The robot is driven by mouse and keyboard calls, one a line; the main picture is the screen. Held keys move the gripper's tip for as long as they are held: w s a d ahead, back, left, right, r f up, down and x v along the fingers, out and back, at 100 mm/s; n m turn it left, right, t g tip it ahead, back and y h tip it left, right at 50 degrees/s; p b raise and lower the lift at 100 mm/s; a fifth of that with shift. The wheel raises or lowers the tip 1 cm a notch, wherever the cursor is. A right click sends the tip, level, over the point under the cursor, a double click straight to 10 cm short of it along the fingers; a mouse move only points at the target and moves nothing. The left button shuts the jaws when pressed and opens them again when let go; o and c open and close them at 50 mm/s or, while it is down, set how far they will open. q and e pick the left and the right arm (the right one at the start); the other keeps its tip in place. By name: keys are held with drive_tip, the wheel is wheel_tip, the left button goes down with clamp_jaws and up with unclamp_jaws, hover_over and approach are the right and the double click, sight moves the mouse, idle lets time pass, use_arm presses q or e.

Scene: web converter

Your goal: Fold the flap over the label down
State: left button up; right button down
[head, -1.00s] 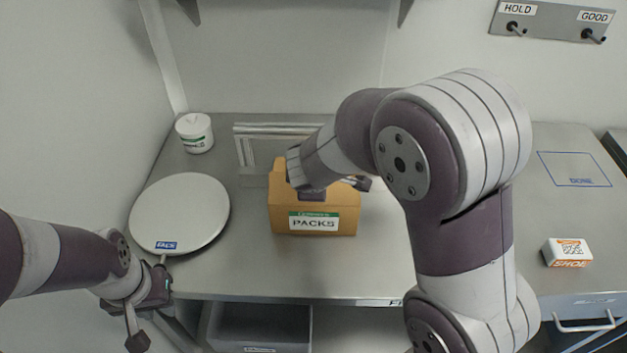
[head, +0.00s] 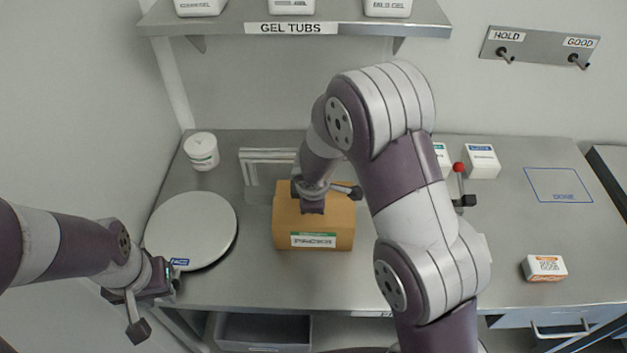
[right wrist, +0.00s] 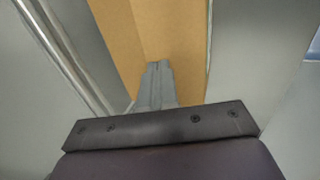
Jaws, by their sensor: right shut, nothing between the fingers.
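A brown cardboard box (head: 342,222) stands on the steel bench, with a green-and-white PACKS label (head: 313,240) on its front. My right gripper (head: 312,208) points down over the box top, left of its middle. In the right wrist view its shut, empty fingers (right wrist: 158,85) show against brown cardboard (right wrist: 175,30), with a crease running beside them. Whether they touch it, I cannot tell. The gripper and wrist hide part of the top, and I cannot make out how the flap over the label lies. My left gripper (head: 168,280) is off the box at the lower left; its fingers are unclear.
A round white plate (head: 190,225) and a white tub (head: 201,151) stand left of the box. A metal frame (head: 262,158) is behind it. White cartons (head: 481,161), a red-knobbed lever (head: 459,170) and a small orange-white box (head: 543,268) are right. A shelf (head: 330,18) hangs above.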

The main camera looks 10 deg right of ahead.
drive_tip(key=shift+w+d+f, duration=0.15)
drive_tip(key=shift+w+f, duration=0.3)
drive_tip(key=shift+w, duration=0.05)
drive_tip(key=shift+w+f+b, duration=0.1)
drive_tip(key=shift+f+b, duration=0.2)
drive_tip(key=shift+f, duration=0.05)
use_arm(q)
drive_tip(key=shift+w+r, duration=0.1)
drive_tip(key=shift+w, duration=0.1)
use_arm(e)
drive_tip(key=shift+w+d+f, duration=0.1)
drive_tip(key=shift+w+f, duration=0.15)
drive_tip(key=shift+s, duration=0.1)
